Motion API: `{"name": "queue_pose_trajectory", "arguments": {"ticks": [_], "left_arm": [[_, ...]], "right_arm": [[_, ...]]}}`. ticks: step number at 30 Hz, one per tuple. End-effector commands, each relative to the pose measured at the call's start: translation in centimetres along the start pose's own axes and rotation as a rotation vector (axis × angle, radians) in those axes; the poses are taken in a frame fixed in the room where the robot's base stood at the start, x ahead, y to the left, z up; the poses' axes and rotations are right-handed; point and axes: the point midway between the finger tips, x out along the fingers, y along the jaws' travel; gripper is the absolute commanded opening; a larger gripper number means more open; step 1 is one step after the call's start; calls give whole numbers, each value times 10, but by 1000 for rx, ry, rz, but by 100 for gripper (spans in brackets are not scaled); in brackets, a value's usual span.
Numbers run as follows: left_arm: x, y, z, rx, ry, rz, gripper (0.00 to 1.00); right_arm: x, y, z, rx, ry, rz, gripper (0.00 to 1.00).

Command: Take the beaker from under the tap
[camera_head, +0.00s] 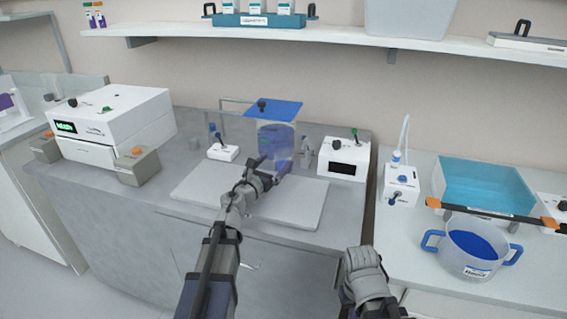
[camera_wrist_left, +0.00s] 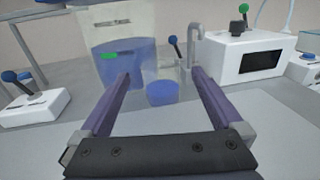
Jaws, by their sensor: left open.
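The beaker (camera_wrist_left: 162,93) shows in the left wrist view with blue liquid in it; its clear walls are hard to make out. The grey tap spout (camera_wrist_left: 194,42) is just behind it to the right, with a blue-knobbed lever (camera_wrist_left: 174,42) beside it. My left gripper (camera_wrist_left: 161,76) is open, its two fingers framing the beaker left and right with gaps; I cannot tell how deep the beaker lies between them. In the head view my left gripper (camera_head: 268,168) is in front of the tank and largely hides the beaker. My right gripper's fingers do not show.
A clear tank (camera_head: 279,137) of blue liquid with a blue lid stands behind. White control boxes (camera_head: 343,158) (camera_head: 222,152) flank it. A blue-handled tub (camera_head: 480,252) and a basin (camera_head: 485,186) are at right.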

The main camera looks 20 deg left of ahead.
Motion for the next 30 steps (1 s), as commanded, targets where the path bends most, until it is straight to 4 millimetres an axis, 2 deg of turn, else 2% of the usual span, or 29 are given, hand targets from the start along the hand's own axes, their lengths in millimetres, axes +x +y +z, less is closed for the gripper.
{"name": "queue_pose_trajectory", "arguments": {"ticks": [10,18,30], "left_arm": [[47,1,-4,0,0,-1,100],[49,0,-4,0,0,0,100],[49,0,-4,0,0,0,55]], "right_arm": [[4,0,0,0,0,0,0],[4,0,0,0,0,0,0],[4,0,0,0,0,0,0]]}}
